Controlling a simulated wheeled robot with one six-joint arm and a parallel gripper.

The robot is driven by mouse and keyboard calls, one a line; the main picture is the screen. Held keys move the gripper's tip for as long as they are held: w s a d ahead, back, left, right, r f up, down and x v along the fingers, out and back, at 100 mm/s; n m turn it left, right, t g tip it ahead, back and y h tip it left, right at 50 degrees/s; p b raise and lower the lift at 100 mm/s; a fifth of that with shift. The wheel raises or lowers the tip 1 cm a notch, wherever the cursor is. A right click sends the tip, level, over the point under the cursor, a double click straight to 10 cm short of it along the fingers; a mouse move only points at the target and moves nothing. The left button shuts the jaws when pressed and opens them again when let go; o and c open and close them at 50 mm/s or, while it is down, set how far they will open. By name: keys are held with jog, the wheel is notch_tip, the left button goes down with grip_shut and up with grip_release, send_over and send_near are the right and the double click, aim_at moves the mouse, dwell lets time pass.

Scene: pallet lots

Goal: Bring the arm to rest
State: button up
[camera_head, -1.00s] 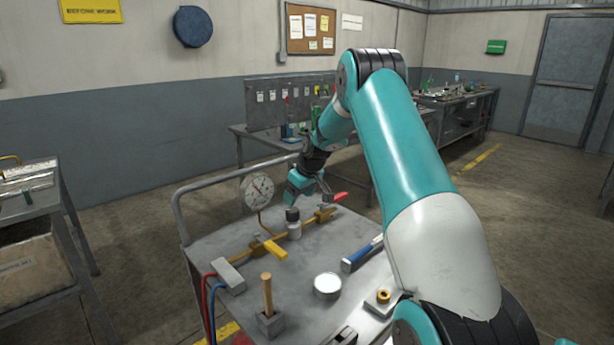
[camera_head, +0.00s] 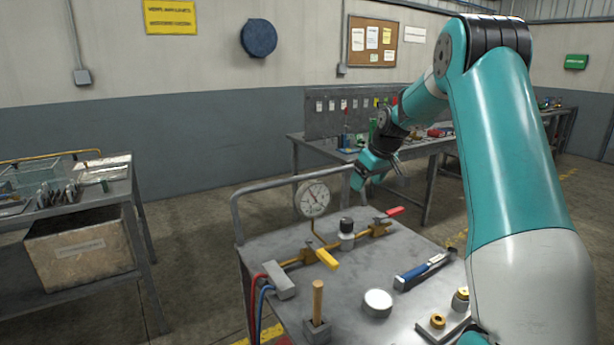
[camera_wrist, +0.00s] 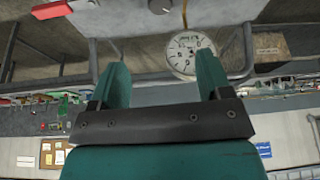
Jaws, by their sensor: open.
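My teal arm reaches over the grey cart (camera_head: 340,262) from the right in the head view. My gripper (camera_head: 358,182) hangs above the far side of the cart, behind the brass pipe assembly (camera_head: 325,257) and to the right of the dial gauge (camera_head: 313,199). In the wrist view my gripper (camera_wrist: 162,85) shows two teal fingers spread apart with nothing between them. The gauge (camera_wrist: 190,55) appears beyond the right finger in that view.
A workbench (camera_head: 450,158) stands behind. A shelf cart (camera_head: 78,225) is at left.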

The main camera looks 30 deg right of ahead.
jog(key=s+a+r+n+g+y, duration=0.1)
jog(key=s+a+r, duration=0.15)
jog(key=a, duration=0.65)
jog(key=s+a+r+n+y, duration=0.1)
jog(key=s+a, duration=0.2)
jog(key=a, duration=0.6)
jog(key=s+a+r+n+g+y, duration=0.1)
jog(key=s+a+r, duration=0.1)
jog(key=a, duration=0.8)
jog(key=s+a+n+g, duration=0.1)
jog(key=s+a, duration=0.3)
jog(key=s, duration=0.3)
jog(key=s+a+f+n, duration=0.1)
jog(key=s+a, duration=0.4)
jog(key=s, duration=0.3)
jog(key=s+a+n+g+y, duration=0.1)
jog(key=s+a, duration=0.4)
jog(key=s, duration=0.3)
jog(key=shift+s+a+f+n+g, duration=0.15)
jog(key=shift+a+n+g, duration=0.05)
jog(key=shift+n+g, duration=0.1)
jog(key=shift+d, duration=0.15)
